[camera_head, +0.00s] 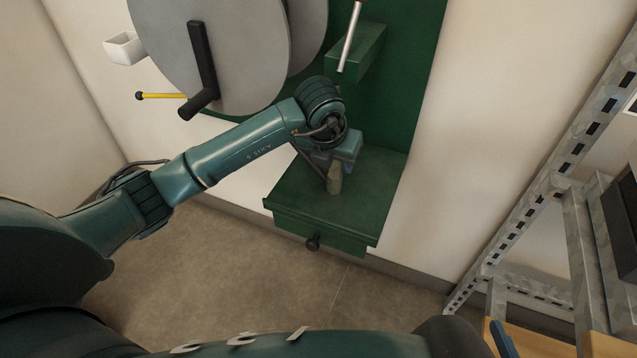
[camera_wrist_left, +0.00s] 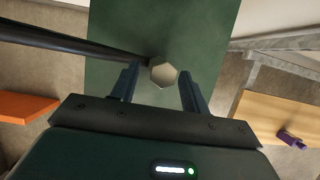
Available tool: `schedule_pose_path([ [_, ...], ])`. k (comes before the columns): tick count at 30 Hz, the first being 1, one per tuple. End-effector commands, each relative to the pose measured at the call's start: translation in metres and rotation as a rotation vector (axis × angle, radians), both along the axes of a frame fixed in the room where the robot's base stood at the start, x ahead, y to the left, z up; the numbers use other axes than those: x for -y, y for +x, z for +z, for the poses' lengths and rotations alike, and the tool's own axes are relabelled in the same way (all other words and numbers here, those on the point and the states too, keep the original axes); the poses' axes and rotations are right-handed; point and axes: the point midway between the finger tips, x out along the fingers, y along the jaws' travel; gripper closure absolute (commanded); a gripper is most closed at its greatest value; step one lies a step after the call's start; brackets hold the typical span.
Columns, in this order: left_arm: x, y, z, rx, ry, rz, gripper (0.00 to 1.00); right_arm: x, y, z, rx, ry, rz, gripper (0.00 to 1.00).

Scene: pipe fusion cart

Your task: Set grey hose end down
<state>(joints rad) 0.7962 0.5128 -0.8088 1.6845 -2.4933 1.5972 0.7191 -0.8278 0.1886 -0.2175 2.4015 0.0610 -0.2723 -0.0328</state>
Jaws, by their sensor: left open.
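A short pale grey-tan stub (camera_head: 335,181), apparently the grey hose end, stands on the green shelf (camera_head: 365,215) under my left gripper (camera_head: 333,172). In the left wrist view its pale six-sided end face (camera_wrist_left: 163,75) lies between the two fingers of my open left gripper (camera_wrist_left: 160,88). There is a gap on each side of it, the left one narrow. A dark rod or hose (camera_wrist_left: 75,40) runs in from the left to near it. My right arm crosses the bottom of the head view; a blue part (camera_head: 503,340) at its end may be a right gripper finger.
The green shelf has a drawer with a dark knob (camera_head: 313,242). Above it are large grey discs (camera_head: 225,60) with a black handle, a yellow lever (camera_head: 165,96) and a metal rod (camera_head: 351,40). A metal rack (camera_head: 545,190) stands at the right. The shelf's front is clear.

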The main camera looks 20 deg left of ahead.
Motion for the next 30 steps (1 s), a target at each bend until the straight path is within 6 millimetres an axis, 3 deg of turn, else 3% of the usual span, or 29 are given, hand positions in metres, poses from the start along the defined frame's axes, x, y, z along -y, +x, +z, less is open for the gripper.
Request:
schedule_pose_path([
  [9, -0.003, -0.069, -0.001, -0.001, 0.002, -0.001, 0.54, 0.002, -0.001, 0.001, -0.004, 0.003, -0.004, 0.64],
  [19, 0.003, -0.108, -0.004, -0.017, -0.024, -0.018, 0.54, 0.002, -0.001, 0.001, -0.003, 0.002, -0.005, 0.64],
  [23, 0.049, -0.143, -0.020, -0.123, -0.217, -0.145, 0.54, 0.002, 0.000, 0.001, -0.002, 0.001, -0.006, 0.64],
  [26, 0.114, -0.197, -0.019, -0.256, -0.554, -0.291, 0.54, 0.002, 0.000, 0.001, -0.001, 0.001, -0.006, 0.64],
  [27, 0.139, -0.220, -0.008, -0.304, -0.722, -0.333, 0.54, 0.002, 0.000, 0.001, -0.001, 0.001, -0.006, 0.64],
  [30, 0.183, -0.261, 0.040, -0.386, -1.166, -0.359, 0.54, 0.002, 0.000, 0.002, 0.000, 0.001, -0.007, 0.64],
])
